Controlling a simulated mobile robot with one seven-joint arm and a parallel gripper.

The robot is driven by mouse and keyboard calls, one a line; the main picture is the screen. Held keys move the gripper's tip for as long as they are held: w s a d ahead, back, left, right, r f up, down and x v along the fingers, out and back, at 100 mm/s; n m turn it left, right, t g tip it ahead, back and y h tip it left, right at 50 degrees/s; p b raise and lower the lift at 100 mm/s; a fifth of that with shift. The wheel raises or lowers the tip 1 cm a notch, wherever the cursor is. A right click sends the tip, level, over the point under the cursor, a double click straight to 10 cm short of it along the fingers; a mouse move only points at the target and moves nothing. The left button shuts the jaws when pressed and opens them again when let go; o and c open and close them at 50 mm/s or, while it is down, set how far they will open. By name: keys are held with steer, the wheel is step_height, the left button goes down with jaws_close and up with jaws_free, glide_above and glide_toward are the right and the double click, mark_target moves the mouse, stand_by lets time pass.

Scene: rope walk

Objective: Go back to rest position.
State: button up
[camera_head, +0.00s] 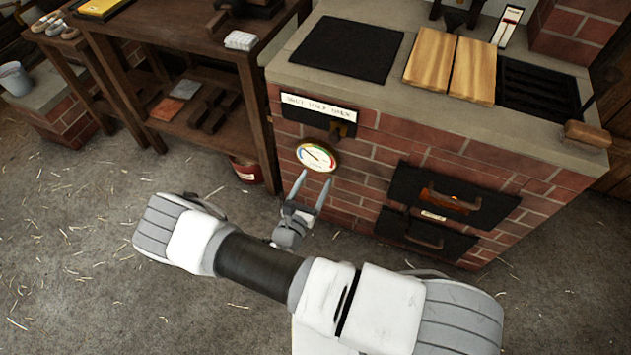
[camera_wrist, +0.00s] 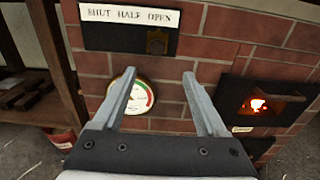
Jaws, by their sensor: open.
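My gripper (camera_head: 312,187) is open and empty, its two fingers apart and pointing at the front of the brick stove (camera_head: 365,165). A round gauge (camera_head: 317,156) is on the stove front just beyond the fingertips; in the wrist view the gauge (camera_wrist: 142,98) is partly hidden behind the left finger. I cannot tell whether the fingers touch the stove. My arm stretches across the lower part of the head view.
A plate labelled "SHUT HALF OPEN" (camera_wrist: 130,15) with a dark slider is above the gauge. A firebox door (camera_head: 450,197) with a glowing opening is to the right. Wooden boards (camera_head: 450,62) lie on the stove top. A shelved wooden table (camera_head: 190,50) stands left.

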stand_by(0.6)
steer(key=s+d+r+m+g+h+p, duration=0.1)
steer(key=s+d+r+m+g, duration=0.1)
steer(key=d+r+m+g, duration=0.45)
steer(key=s+d+r+m+g+h+p, duration=0.1)
steer(key=s+d+r+m+g, duration=0.15)
steer(key=r+m, duration=0.65)
steer(key=s+d+r+m+g+h+p, duration=0.15)
steer(key=d+r+m+g, duration=0.35)
steer(key=r, duration=0.6)
steer(key=s+r+m+t+y+p, duration=0.1)
steer(key=s+r+m+y, duration=0.2)
steer(key=r, duration=0.4)
steer(key=s+a+r+m+t+y+p, duration=0.1)
steer(key=s+r+m+y, duration=0.3)
steer(key=s+r, duration=0.2)
steer(key=s+r+m+t+y+p, duration=0.1)
steer(key=s+r+m+y+p, duration=0.1)
steer(key=r, duration=0.7)
steer(key=s+m+y, duration=0.1)
steer(key=s+y, duration=0.1)
steer(key=s, duration=0.1)
steer(key=shift+a+r+m, duration=0.15)
steer(key=shift+m, duration=0.2)
